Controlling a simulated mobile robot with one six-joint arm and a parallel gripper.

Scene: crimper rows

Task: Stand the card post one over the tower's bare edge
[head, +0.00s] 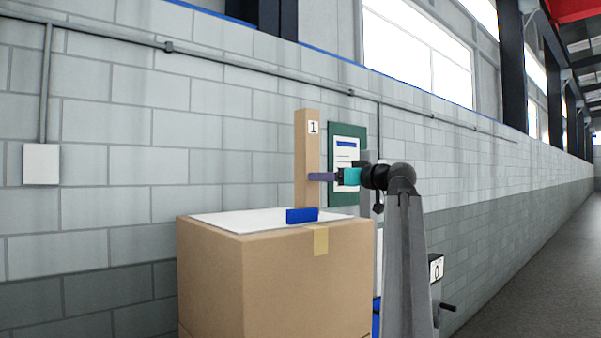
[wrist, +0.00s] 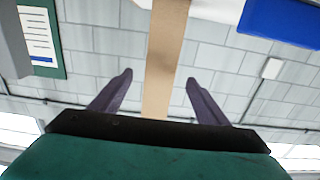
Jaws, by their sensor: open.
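The card post one (head: 307,150) is a tall tan post with a "1" label near its top. It stands upright on the white top sheet (head: 240,220) of a large cardboard box (head: 270,280). A blue block (head: 301,215) sits in front of its foot and hides part of it. My gripper (head: 322,177) is at the post's mid-height from the right, its purple fingers level. In the wrist view the post (wrist: 163,50) runs between the open fingers of my gripper (wrist: 158,79), with a gap on each side. The blue block (wrist: 285,18) is at the upper right there.
A strip of tan tape (head: 320,240) runs over the box's front edge. A green board (head: 334,150) with a white notice hangs on the block wall behind my gripper. The left part of the box top is clear. An open floor (head: 540,280) runs off to the right.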

